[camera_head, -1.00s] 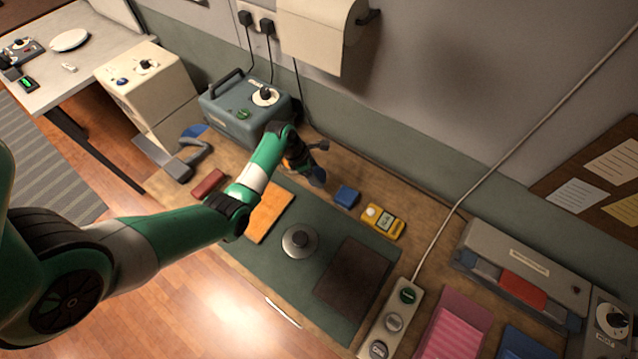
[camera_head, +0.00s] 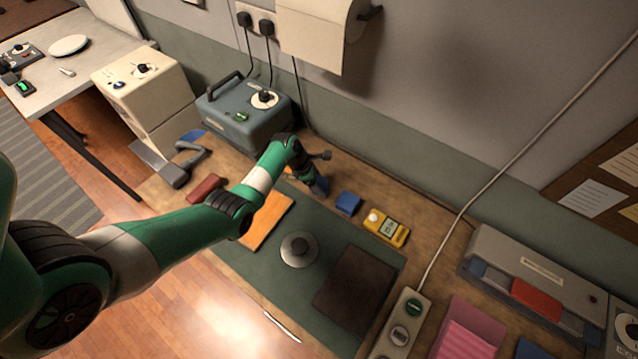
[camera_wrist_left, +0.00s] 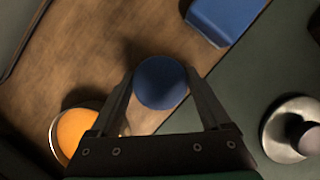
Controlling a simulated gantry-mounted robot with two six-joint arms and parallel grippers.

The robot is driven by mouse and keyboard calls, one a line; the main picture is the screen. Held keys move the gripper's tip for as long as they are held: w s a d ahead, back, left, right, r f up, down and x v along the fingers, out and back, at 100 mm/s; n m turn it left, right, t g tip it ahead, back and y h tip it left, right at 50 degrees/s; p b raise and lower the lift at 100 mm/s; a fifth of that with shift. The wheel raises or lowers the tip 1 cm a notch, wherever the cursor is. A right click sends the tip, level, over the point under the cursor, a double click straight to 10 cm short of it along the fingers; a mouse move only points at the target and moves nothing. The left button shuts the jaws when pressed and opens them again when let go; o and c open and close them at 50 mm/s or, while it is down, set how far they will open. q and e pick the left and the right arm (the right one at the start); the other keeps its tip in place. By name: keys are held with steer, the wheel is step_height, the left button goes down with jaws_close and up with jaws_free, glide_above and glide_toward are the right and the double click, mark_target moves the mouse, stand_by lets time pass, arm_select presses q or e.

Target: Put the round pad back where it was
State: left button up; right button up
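A round blue pad (camera_wrist_left: 160,84) sits between the fingertips of my left gripper (camera_head: 317,181) in the left wrist view. Both fingers lie along its sides and appear to touch it. In the head view, the gripper points down over the wooden bench, left of a small blue block, and mostly hides the pad. I cannot tell whether the pad rests on the bench or is just above it. A round orange pad (camera_wrist_left: 76,128) with a pale rim stands beside the gripper. My right gripper is not in view.
The blue block (camera_head: 348,204) and yellow meter (camera_head: 385,228) lie to the right. A green mat (camera_head: 330,228) holds a metal disc with a knob (camera_head: 300,250), an orange board (camera_head: 268,221) and a dark sheet (camera_head: 354,288). A blue-grey box (camera_head: 240,115) stands behind left.

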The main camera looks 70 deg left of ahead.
arm_select(q)
steer(key=shift+o, duration=1.1)
steer(key=shift+r, duration=0.1)
steer(key=shift+r+p, duration=0.35)
steer(key=shift+r, duration=0.05)
steer(key=p+v, duration=0.5)
steer(key=v, duration=0.6)
steer(key=shift+r, duration=0.2)
steer(key=shift+s, duration=0.15)
